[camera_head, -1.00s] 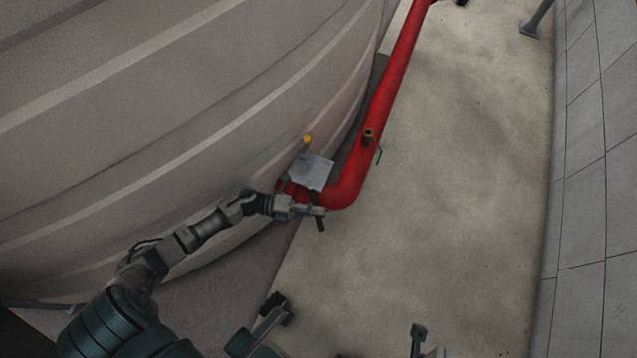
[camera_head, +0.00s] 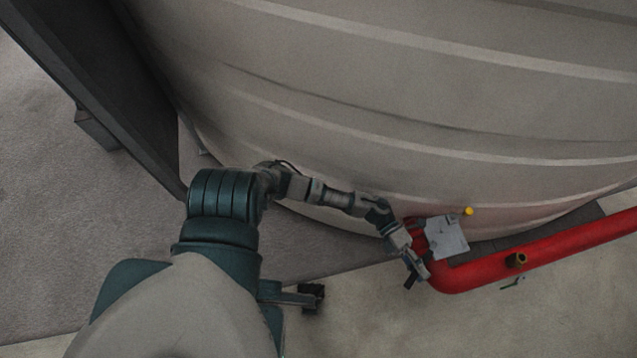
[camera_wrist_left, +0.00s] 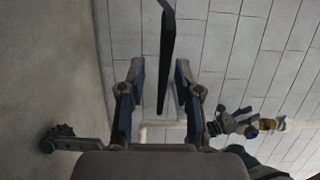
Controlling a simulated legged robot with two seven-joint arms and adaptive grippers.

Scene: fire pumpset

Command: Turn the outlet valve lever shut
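The red outlet pipe (camera_head: 470,277) runs from the pale tank toward the right edge. My left gripper (camera_head: 415,267) is at the pipe's tank end, beside a light grey square plate (camera_head: 447,237). A short dark bar (camera_head: 410,282) shows just below the gripper; I cannot tell if it is the lever or a finger. In the left wrist view my left gripper (camera_wrist_left: 158,70) is open. A long thin black bar (camera_wrist_left: 167,60), likely the valve lever, stands between its fingers, with a gap visible on each side. The valve body is mostly hidden. My right gripper does not show.
The large pale ribbed tank (camera_head: 400,100) curves close behind my left arm. A dark beam (camera_head: 95,95) is at upper left. The concrete floor (camera_head: 430,330) is clear in front.

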